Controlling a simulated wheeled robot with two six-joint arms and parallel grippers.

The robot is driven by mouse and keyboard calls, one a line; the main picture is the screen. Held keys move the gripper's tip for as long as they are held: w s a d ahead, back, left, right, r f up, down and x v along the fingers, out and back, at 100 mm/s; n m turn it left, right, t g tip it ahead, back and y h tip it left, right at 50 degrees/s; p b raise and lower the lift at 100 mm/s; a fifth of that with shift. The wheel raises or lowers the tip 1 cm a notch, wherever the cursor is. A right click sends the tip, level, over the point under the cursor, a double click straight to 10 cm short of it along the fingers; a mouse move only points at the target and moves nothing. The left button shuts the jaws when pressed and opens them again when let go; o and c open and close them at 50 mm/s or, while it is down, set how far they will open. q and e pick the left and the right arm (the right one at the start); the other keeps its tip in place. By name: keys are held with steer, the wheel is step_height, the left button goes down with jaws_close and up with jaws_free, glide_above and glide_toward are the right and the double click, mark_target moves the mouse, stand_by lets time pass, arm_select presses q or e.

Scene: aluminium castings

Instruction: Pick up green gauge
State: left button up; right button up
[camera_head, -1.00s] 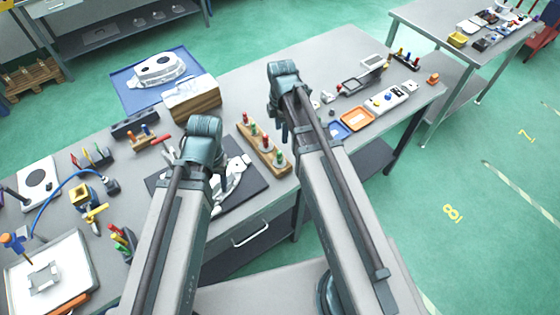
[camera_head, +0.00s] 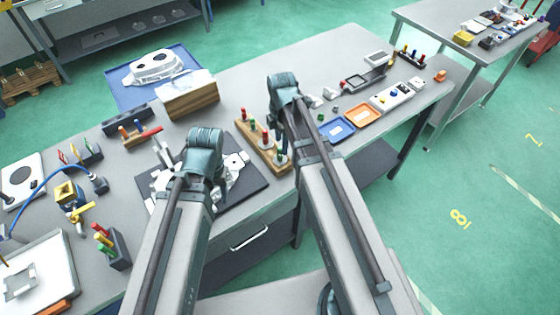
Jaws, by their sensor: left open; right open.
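A wooden rack (camera_head: 246,138) stands near the table's front edge between my arms. It holds upright gauges with red and green handles. One green gauge (camera_head: 282,155) is at its near end, and another green-topped one (camera_head: 251,125) is further back. Neither gripper visibly holds a gauge.
A casting (camera_head: 157,65) lies on a blue mat behind a wooden box (camera_head: 190,98). The dark mat (camera_head: 258,181) carries another casting. Blue (camera_head: 336,130) and orange trays (camera_head: 362,113) lie to the right. Tool holders crowd the left.

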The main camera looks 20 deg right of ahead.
mark_target(280, 147)
arm_select(q)
step_height(280, 147, down, 5)
steer(key=b, duration=0.4)
steer(key=shift+r, duration=0.15)
arm_select(e)
step_height(280, 147, down, 5)
steer(key=shift+a+r, duration=0.15)
arm_select(q)
steer(key=shift+r, duration=0.1)
arm_select(e)
steer(key=shift+r, duration=0.1)
jaws_close()
stand_by(0.4)
